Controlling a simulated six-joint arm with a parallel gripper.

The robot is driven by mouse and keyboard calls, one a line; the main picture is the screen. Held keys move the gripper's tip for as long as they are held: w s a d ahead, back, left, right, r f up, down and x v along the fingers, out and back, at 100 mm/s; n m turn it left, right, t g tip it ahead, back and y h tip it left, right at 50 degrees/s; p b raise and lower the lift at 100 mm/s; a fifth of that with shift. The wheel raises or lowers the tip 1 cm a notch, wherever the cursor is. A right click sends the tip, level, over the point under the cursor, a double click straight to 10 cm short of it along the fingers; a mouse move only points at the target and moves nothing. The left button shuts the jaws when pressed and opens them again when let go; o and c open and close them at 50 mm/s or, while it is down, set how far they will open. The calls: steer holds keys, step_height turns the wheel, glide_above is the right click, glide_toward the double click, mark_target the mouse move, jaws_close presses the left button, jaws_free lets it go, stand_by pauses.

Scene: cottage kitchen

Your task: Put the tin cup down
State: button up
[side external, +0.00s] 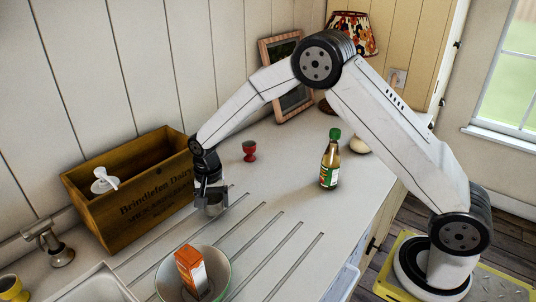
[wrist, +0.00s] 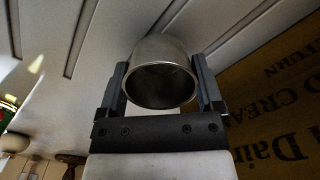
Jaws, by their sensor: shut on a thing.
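The tin cup (wrist: 161,74) is a plain grey metal cup, its open mouth facing the camera in the wrist view. My gripper (wrist: 161,90) is shut on it, one finger on each side. In the side external view my gripper (side external: 211,193) points down over the grooved part of the worktop, just right of the wooden crate. There the tin cup (side external: 213,206) shows low between the fingers, close to the worktop. I cannot tell whether its base touches the surface.
The wooden crate (side external: 128,217) with a white pump dispenser (side external: 104,182) stands close on the left. A bowl (side external: 224,274) holding an orange carton (side external: 191,268) is in front. A red egg cup (side external: 249,151) and a bottle (side external: 330,161) stand behind and right. Grooved worktop to the right is clear.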

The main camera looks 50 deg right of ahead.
steer(key=shift+f, duration=0.8)
steer(key=shift+f, duration=0.1)
steer(key=o, duration=1)
steer(key=shift+c, duration=0.2)
step_height(320, 180, up, 12)
